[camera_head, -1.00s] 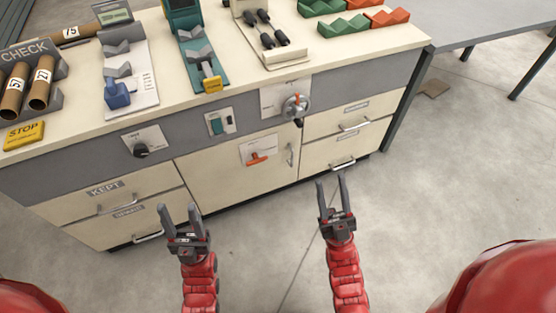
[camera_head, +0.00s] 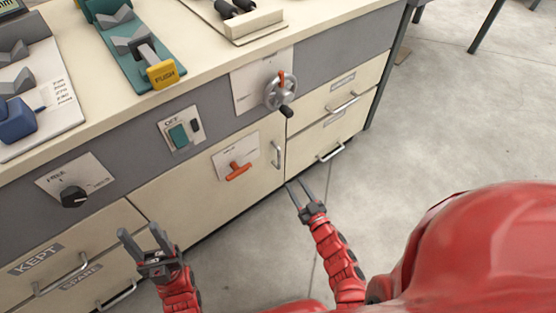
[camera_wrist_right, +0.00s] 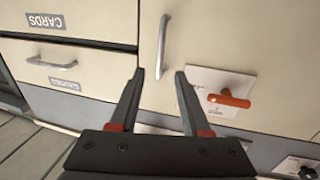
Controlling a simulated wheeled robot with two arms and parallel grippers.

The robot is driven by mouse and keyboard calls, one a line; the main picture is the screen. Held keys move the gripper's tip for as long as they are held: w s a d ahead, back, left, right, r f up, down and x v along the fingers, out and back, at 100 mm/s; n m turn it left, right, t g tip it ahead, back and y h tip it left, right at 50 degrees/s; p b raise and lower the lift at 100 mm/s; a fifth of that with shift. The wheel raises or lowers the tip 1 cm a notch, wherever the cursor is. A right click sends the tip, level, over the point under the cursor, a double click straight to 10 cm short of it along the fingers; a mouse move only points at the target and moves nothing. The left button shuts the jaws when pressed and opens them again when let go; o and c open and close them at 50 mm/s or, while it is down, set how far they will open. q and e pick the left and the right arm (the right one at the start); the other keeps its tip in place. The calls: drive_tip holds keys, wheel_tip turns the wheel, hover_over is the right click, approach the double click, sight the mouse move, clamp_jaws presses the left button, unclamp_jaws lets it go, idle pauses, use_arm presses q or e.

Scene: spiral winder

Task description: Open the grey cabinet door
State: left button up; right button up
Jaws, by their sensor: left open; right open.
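The cabinet door (camera_head: 215,197) is a cream panel below the grey band; it looks shut, and I see no grey door panel. Its upright metal bar handle (camera_head: 277,155) is near the right edge and also shows in the right wrist view (camera_wrist_right: 162,46). An orange T-shaped knob (camera_head: 238,171) sits on a white plate left of the handle. My right gripper (camera_head: 297,184) is open and empty, in front of the door's lower right. In its wrist view, the handle is just beyond the fingertips (camera_wrist_right: 160,72). My left gripper (camera_head: 138,229) is open and empty before the lower left drawers.
Drawers with bar handles (camera_head: 341,103) stand right of the door. A handwheel (camera_head: 281,91) with a dark grip juts out above it. A teal switch (camera_head: 179,135) and a black dial (camera_head: 73,196) are on the band. The floor (camera_head: 450,130) at right is clear.

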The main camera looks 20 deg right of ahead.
sight(280, 161)
drive_tip(key=w+b, duration=0.1)
drive_tip(key=w, duration=0.3)
drive_tip(key=w+a, duration=0.1)
drive_tip(key=w, duration=0.3)
drive_tip(key=w+a+b, duration=0.1)
drive_tip(key=w, duration=0.3)
drive_tip(key=shift+w+b, duration=0.3)
drive_tip(key=shift+b, duration=0.05)
clamp_jaws()
idle(0.6)
